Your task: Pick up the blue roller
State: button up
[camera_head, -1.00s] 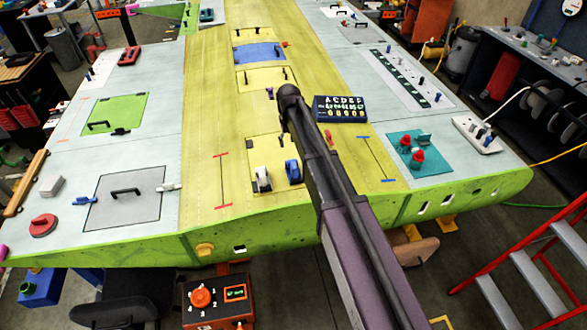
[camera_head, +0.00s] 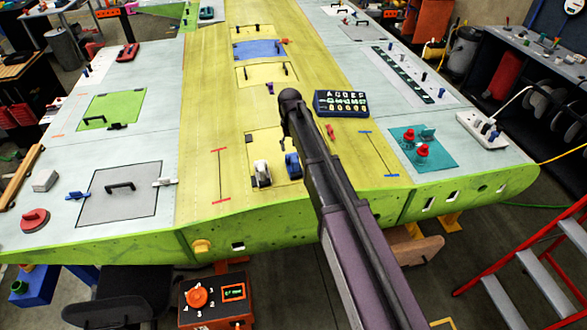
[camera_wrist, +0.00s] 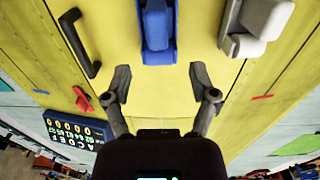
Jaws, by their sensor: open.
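The blue roller (camera_head: 293,165) lies on the yellow middle panel of the wing, close to my arm in the head view. In the wrist view the blue roller (camera_wrist: 157,35) is at the top centre, partly cut off by the frame edge. My gripper (camera_wrist: 160,82) is open and empty in the wrist view. Its two fingers are spread apart over bare yellow panel, just below the roller's near end in the picture and roughly lined up with it. I cannot tell its height above the panel.
A white-and-grey tool (camera_wrist: 262,20) lies right of the roller, with a small gap. A black handle (camera_wrist: 78,42) stands to its left. A small red object (camera_wrist: 82,99) and a dark lettered board (camera_wrist: 75,130) lie lower left. A red ladder (camera_head: 530,270) stands off the wing's right side.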

aim_at(292, 153)
jog(key=shift+f+b, duration=1.3)
jog(key=shift+f, duration=0.35)
jog(key=shift+f, duration=0.1)
jog(key=shift+w+d+f+b, duration=0.1)
jog(key=shift+d+f+b, duration=0.05)
jog(key=shift+f+b, duration=1.15)
jog(key=shift+d+f+b, duration=0.1)
jog(key=shift+f+b, duration=1.05)
jog(key=shift+b, duration=0.15)
grip_shut()
